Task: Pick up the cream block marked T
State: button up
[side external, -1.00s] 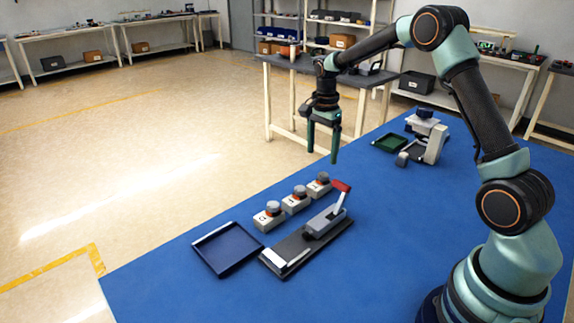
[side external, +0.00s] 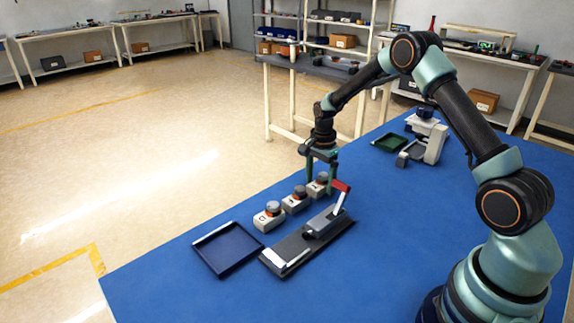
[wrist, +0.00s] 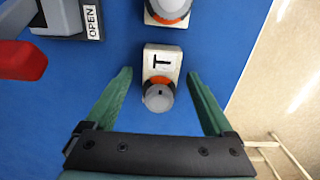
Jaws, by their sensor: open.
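The cream block marked T (wrist: 163,60) shows in the wrist view, with an orange ring and a grey round knob on top. In the side view it is the farthest block of the row (side external: 315,191), partly covered by my gripper (side external: 320,184). In the wrist view my gripper (wrist: 158,74) is open, with one green finger on each side of the block and a gap at each side. The fingers point down; I cannot tell exactly how low the tips are.
Two similar cream blocks stand in the row, a middle one (side external: 293,205) and a near one (side external: 266,222). A dark fixture with a red lever (side external: 341,187) lies close to the right. A blue tray (side external: 229,268) lies at the front left.

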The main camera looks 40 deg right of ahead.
grip_shut()
jog(key=shift+r, duration=0.15)
